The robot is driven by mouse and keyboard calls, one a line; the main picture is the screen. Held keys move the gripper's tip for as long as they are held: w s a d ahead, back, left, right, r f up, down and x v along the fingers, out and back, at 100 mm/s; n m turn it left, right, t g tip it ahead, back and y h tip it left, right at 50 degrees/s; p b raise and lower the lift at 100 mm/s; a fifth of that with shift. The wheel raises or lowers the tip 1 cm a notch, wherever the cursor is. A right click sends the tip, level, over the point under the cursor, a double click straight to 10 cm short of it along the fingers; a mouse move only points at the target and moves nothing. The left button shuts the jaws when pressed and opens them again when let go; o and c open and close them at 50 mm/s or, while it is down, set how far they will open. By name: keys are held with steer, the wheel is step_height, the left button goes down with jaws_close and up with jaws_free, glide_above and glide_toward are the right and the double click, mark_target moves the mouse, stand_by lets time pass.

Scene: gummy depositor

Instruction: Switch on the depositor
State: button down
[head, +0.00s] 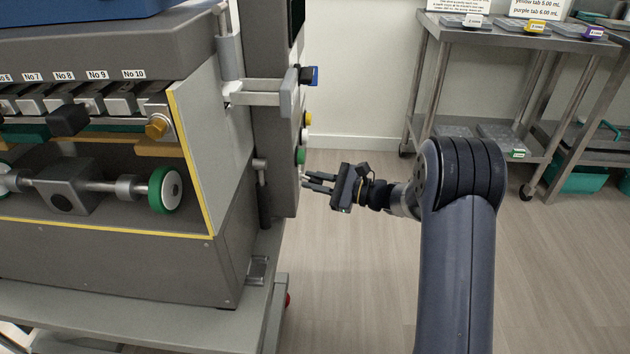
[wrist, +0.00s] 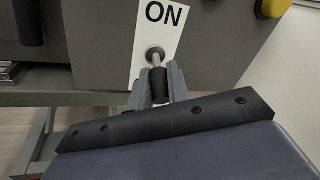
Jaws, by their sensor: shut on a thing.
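The depositor (head: 230,160) is the big grey machine at the left of the head view, with a tall grey control box (head: 275,150) on its right end. In the wrist view, a metal switch lever with a black tip (wrist: 158,85) sticks out of a round collar on the panel (wrist: 100,40). My gripper (head: 308,181) is at the lower part of the control box. In the wrist view its two fingers (wrist: 159,80) are shut on the lever's black tip. The switch is not clear in the head view.
A yellow button (wrist: 272,8) is at the wrist view's top. A steel shelf (head: 500,48) stands back right. The floor (head: 375,270) beside the machine is clear.

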step_height(320, 180, up, 2)
steer(key=g+h+p, duration=0.1)
steer(key=h+p, duration=0.2)
steer(key=p, duration=0.3)
steer(key=shift+d+n, duration=0.15)
steer(key=shift+n, duration=0.25)
steer(key=h+p, duration=0.2)
steer(key=p, duration=0.1)
steer(key=r+h+p, duration=0.1)
steer(key=h+p, duration=0.1)
steer(key=p, duration=0.2)
steer(key=shift+r+n+g+h+p, duration=0.15)
steer(key=shift+n+g+h+p, duration=0.15)
steer(key=shift+n+h, duration=0.1)
steer(key=shift+h+p, duration=0.5)
steer(key=shift+p, duration=0.65)
steer(key=shift+h+p, duration=0.3)
steer(key=shift+p, duration=0.1)
steer(key=c, duration=1.6)
jaws_free()
steer(key=shift+c, duration=0.2)
steer(key=p+v, duration=0.1)
steer(key=v, duration=0.9)
steer(key=shift+r+p, duration=0.3)
